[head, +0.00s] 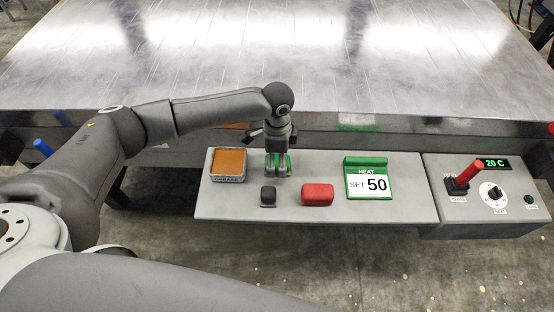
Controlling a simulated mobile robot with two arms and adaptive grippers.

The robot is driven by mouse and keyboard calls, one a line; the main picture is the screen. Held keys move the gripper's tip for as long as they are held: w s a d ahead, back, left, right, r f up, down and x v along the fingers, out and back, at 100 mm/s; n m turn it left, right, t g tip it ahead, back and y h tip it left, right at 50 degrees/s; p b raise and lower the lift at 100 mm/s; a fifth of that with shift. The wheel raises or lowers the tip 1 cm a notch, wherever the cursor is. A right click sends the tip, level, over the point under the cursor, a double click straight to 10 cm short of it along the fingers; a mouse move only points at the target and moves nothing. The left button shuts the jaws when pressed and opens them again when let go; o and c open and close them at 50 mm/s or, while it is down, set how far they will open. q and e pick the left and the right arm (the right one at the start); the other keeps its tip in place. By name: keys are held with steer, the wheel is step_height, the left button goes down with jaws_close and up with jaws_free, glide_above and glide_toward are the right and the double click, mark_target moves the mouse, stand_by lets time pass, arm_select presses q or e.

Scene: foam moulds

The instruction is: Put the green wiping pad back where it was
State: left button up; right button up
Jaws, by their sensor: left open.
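The green wiping pad (288,161) sits on the grey shelf in front of the metal table, mostly hidden behind my left gripper. My left gripper (277,173) points down at the pad and its jaws are open. Green shows beside and between the fingers; I cannot tell whether they touch the pad. My right gripper is out of view.
The grey shelf (340,211) also holds an orange-topped tin (229,162), a small black block (268,197), a red block (317,195) and a green "HEAT SET 50" sign (368,182). A control box (490,222) with a red lever (469,173) stands at the right.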

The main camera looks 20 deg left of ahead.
mark_target(277, 160)
arm_select(q)
step_height(277, 160, up, 11)
stand_by(0.3)
